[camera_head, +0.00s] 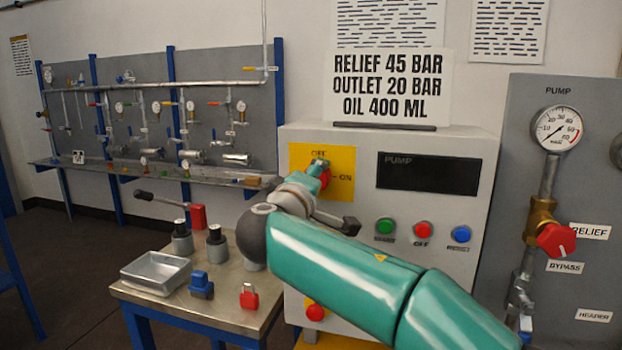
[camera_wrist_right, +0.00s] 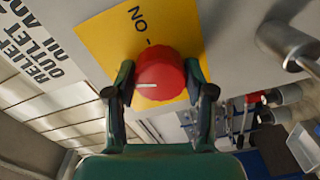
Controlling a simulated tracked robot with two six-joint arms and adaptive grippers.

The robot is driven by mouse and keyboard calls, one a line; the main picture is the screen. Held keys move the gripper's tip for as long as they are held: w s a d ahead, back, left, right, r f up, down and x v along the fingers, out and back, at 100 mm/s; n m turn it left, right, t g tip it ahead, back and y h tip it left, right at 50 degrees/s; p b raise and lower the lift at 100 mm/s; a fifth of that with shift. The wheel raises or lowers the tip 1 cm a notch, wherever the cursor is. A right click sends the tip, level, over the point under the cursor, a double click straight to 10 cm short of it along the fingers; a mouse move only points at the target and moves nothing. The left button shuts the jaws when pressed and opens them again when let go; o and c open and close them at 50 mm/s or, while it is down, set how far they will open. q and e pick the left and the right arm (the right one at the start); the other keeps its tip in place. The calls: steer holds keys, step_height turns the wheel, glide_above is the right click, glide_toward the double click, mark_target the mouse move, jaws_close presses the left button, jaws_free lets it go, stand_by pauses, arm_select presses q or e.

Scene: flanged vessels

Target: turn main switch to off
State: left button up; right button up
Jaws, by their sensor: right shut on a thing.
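The main switch is a red knob (camera_head: 326,179) on a yellow plate (camera_head: 298,160) on the front of the pump cabinet. The plate is lettered OFF above the knob and ON to its right. My right gripper (camera_head: 318,174) is at the switch and partly covers it. In the right wrist view the red knob (camera_wrist_right: 162,72) sits between the two fingers of my right gripper (camera_wrist_right: 164,88), which is shut on it. The knob's white mark points left there, away from the ON lettering at the top, which matches the OFF side. My left gripper is not in view.
Green, red and blue push buttons (camera_head: 423,231) and a dark PUMP display (camera_head: 428,173) are on the cabinet right of the switch. A steel bench (camera_head: 215,308) with a metal tray (camera_head: 156,272) and red padlock (camera_head: 249,297) stands left. A gauge (camera_head: 556,128) and red-handled valve (camera_head: 556,239) are far right.

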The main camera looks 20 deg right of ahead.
steer(key=n+p, duration=0.1)
steer(key=n, duration=0.2)
steer(key=shift+a+n, duration=0.1)
steer(key=shift+n, duration=0.3)
stand_by(0.3)
steer(key=o, duration=1.2)
steer(key=shift+w+f, duration=0.1)
steer(key=shift+w, duration=0.1)
steer(key=shift+c, duration=0.2)
steer(key=shift+s, duration=0.1)
